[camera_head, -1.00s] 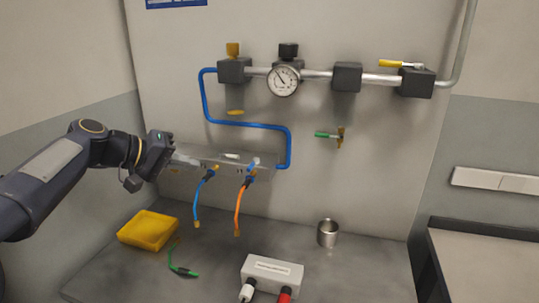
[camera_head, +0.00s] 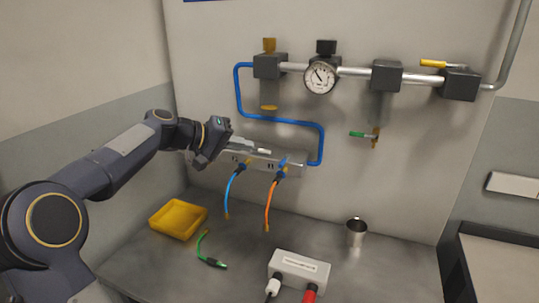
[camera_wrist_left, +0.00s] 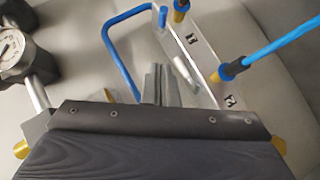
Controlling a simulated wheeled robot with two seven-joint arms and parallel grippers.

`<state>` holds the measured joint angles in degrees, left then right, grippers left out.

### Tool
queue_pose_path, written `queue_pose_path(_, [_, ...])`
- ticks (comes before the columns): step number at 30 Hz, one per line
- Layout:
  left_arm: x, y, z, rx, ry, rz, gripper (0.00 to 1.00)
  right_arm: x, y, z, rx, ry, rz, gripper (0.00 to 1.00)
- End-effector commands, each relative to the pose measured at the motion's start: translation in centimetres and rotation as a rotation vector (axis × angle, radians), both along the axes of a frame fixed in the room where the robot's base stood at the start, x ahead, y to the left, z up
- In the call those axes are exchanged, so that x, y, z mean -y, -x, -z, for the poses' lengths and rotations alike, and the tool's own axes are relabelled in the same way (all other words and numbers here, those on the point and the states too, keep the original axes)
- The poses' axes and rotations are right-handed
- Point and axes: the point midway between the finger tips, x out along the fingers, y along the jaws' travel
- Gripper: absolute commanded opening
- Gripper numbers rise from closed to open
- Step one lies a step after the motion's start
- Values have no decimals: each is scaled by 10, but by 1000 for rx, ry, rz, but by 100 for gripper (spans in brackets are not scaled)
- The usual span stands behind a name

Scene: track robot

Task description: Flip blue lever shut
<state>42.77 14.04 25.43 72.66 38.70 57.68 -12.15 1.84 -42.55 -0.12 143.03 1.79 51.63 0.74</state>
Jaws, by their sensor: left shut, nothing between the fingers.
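A small blue lever (camera_head: 283,162) stands at the right end of the grey manifold (camera_head: 236,162) on the wall, above the orange hose's connector. What looks like the same lever shows near the top of the left wrist view (camera_wrist_left: 162,17), at the manifold's far end. My left gripper (camera_head: 268,151) is shut and empty. Its fingertips are in front of the manifold's upper part, close to the left of the lever and apart from it in the picture. In the left wrist view the closed fingers (camera_wrist_left: 160,70) point towards the manifold. My right gripper is out of view.
A blue hose (camera_head: 231,190) and an orange hose (camera_head: 269,205) hang below the manifold. A bent blue pipe (camera_head: 282,121) runs above it. A gauge (camera_head: 320,76) is on the pipe higher up. A yellow tray (camera_head: 178,219), metal cup (camera_head: 356,233) and white box (camera_head: 300,269) stand on the bench.

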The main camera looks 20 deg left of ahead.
Motion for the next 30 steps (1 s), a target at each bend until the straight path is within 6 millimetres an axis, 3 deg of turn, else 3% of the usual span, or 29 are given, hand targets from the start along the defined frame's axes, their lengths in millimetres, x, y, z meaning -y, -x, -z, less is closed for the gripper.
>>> queue_pose_path(7, [31,-37,19,-3,2,4,0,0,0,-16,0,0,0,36])
queue_pose_path(15, [56,-36,38,-1,-1,0,0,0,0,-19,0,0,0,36])
queue_pose_path(30, [59,-37,41,0,-1,-3,0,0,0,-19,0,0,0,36])
